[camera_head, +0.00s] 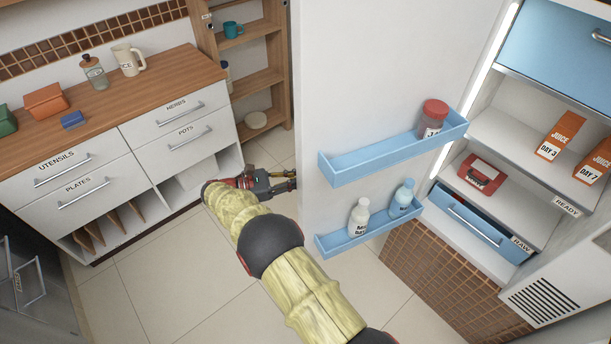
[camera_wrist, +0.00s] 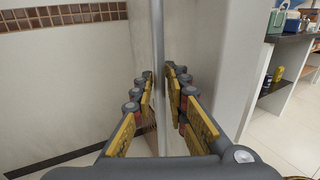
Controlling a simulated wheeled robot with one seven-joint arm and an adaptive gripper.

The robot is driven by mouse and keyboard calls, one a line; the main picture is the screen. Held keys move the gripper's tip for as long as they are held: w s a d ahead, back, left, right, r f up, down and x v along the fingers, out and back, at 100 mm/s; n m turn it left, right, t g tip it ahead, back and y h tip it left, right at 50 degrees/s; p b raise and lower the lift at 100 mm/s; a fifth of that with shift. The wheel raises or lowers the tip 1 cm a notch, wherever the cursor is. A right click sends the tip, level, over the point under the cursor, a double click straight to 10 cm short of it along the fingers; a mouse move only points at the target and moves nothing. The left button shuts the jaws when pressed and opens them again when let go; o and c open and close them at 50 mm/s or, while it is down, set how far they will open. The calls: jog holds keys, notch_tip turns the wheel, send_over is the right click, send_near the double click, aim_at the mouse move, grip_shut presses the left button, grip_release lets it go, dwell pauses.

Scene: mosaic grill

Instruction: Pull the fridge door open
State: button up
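The fridge door (camera_head: 370,70) stands open in the head view, its inner face with two blue shelves turned toward me. The fridge interior (camera_head: 505,130) shows at the right. My gripper (camera_head: 291,180) is at the door's free left edge, its tips close to that edge. In the wrist view my gripper (camera_wrist: 159,80) has its yellow-padded fingers apart. A thin vertical grey bar or edge (camera_wrist: 158,30) runs between them, with a pale panel just right of it. I cannot tell whether the fingers touch the bar. The door's outer face is hidden in the head view.
Door shelves hold a red-lidded jar (camera_head: 433,118) and two bottles (camera_head: 359,217). Juice cartons (camera_head: 559,137) and a red box (camera_head: 481,174) stand inside the fridge. A drawer counter (camera_head: 120,140) stands at left. Tiled floor (camera_head: 160,285) is clear between.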

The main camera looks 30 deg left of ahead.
jog(key=shift+o, duration=1.2)
jog(key=shift+w+d, duration=0.1)
jog(key=v, duration=1.2)
